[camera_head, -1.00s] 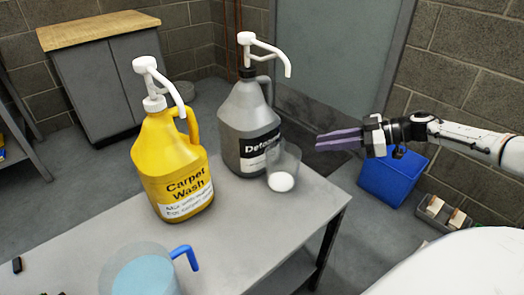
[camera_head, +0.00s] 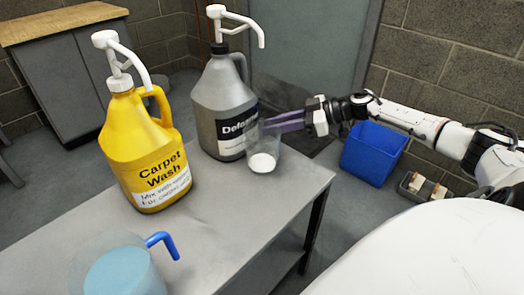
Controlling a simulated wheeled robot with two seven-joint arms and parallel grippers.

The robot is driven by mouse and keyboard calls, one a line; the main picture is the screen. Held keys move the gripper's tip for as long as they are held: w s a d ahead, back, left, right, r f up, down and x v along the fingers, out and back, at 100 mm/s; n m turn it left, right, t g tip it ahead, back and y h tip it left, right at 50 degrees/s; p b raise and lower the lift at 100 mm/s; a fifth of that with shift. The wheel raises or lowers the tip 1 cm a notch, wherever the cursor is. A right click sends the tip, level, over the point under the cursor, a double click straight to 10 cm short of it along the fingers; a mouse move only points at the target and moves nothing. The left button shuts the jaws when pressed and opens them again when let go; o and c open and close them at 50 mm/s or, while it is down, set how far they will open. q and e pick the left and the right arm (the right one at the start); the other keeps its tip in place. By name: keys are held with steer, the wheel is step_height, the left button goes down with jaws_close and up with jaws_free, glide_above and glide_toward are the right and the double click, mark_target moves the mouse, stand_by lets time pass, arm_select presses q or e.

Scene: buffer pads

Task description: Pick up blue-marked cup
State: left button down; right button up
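A clear cup with white contents (camera_head: 263,160) stands upright at the table's back right, beside the grey jug; I see no blue mark on it. A clear pitcher with a blue handle (camera_head: 160,241) and light blue contents stands at the front left, cut off by the lower edge. My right gripper (camera_head: 268,124) comes in from the right. Its two purple fingers look slightly apart, and their tips overlap the clear cup's upper part in the picture. I cannot tell whether they touch the cup or are around it. My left gripper is not in view.
A yellow Carpet Wash jug (camera_head: 145,150) and a grey jug (camera_head: 222,100), both with white pumps, stand on the grey table (camera_head: 215,215). The grey jug is close behind the fingertips. A blue bin (camera_head: 372,153) is on the floor. The table's front middle is clear.

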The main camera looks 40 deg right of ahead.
steer(key=shift+w+a+f, duration=0.1)
steer(key=shift+w+a, duration=0.15)
steer(key=shift+w, duration=0.1)
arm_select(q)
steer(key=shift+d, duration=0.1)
arm_select(e)
jaws_close()
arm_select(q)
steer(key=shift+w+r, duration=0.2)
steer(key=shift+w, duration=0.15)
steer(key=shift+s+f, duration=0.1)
